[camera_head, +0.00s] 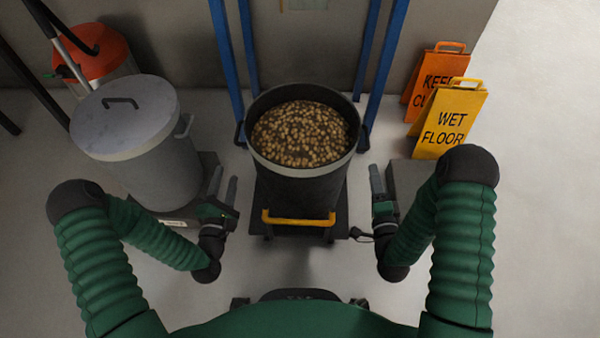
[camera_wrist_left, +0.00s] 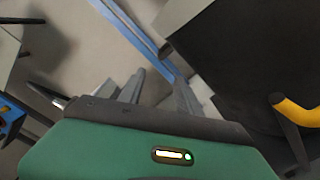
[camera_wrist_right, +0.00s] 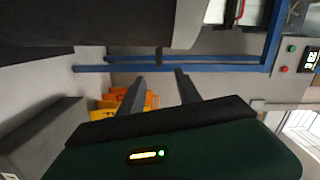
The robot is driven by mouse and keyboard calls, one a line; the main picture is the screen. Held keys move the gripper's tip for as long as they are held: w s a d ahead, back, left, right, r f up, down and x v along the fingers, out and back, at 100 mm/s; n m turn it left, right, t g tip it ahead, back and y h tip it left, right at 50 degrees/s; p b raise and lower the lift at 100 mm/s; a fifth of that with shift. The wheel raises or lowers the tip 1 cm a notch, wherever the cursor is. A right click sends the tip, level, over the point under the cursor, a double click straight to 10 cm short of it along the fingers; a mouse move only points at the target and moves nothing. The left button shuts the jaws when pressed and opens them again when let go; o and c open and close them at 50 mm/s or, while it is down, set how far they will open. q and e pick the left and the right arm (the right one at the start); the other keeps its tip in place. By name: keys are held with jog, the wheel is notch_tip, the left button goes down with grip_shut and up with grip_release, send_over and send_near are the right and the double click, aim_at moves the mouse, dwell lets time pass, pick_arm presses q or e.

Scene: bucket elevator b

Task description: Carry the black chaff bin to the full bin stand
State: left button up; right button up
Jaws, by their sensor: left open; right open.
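The black chaff bin (camera_head: 300,187), with a pale rim and heaped with brown chaff (camera_head: 305,134), stands upright at the centre of the head view. Small dark side handles show at its left (camera_head: 239,135) and right (camera_head: 364,137). A yellow bar (camera_head: 298,221) runs across its front low down. My left gripper (camera_head: 224,186) is open and empty, just left of the bin and below its rim. My right gripper (camera_head: 382,180) is open and empty, just right of it. Neither touches the handles. The bin's dark wall fills the upper right of the left wrist view (camera_wrist_left: 240,60). I cannot identify the full bin stand.
A grey lidded bin (camera_head: 125,125) and an orange-topped drum (camera_head: 92,58) stand at left. Blue posts (camera_head: 228,60) rise behind the bin. Orange and yellow floor signs (camera_head: 450,118) stand at right. A grey box (camera_head: 408,178) is beside my right gripper. Floor at far right is clear.

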aim_at(235, 140)
pick_arm(q)
jog(key=w, duration=0.5)
jog(key=w+d, duration=0.1)
jog(key=w, duration=1)
jog(key=shift+w+d, duration=0.3)
jog(key=shift+w, duration=0.05)
pick_arm(e)
jog(key=w, duration=1.6)
jog(key=shift+w+a+f, duration=0.1)
jog(key=shift+w+f, duration=0.1)
jog(key=shift+w, duration=0.15)
pick_arm(q)
jog(key=shift+r, duration=0.1)
jog(key=c, duration=0.8)
pick_arm(e)
jog(key=c, duration=0.8)
pick_arm(q)
grip_shut()
pick_arm(e)
jog(key=shift+f, duration=0.1)
grip_shut()
pick_arm(q)
jog(key=shift+a+r, duration=0.1)
pick_arm(e)
jog(key=shift+s+f, duration=0.15)
